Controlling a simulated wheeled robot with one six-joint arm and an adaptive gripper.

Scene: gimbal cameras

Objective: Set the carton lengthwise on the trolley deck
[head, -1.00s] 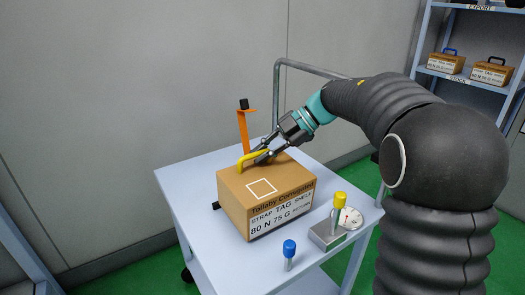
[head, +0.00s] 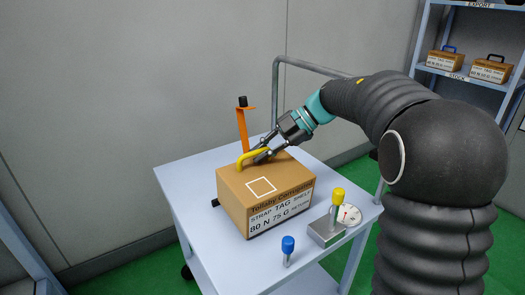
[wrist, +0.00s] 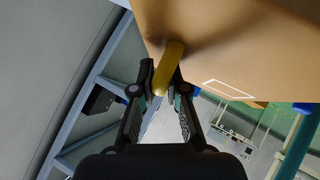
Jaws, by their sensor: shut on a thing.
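The brown carton (head: 250,200) has a white label on its front, a white square outline on top and a yellow strap handle (head: 248,156). It sits on or just above the pale trolley deck (head: 200,253); I cannot tell whether it touches. My gripper (head: 264,150) is shut on the yellow strap at the carton's top, coming in from the upper right. In the wrist view the strap (wrist: 167,66) lies between the two fingers (wrist: 162,88), with the carton (wrist: 235,50) at the top. The carton's far side and underside are hidden.
An orange upright (head: 243,130) with a black knob stands behind the carton. A grey block with a yellow-capped post (head: 338,203) and a round dial (head: 349,215) stands right. A blue-capped post (head: 287,247) stands in front. A shelf (head: 455,72) at upper right holds similar cartons.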

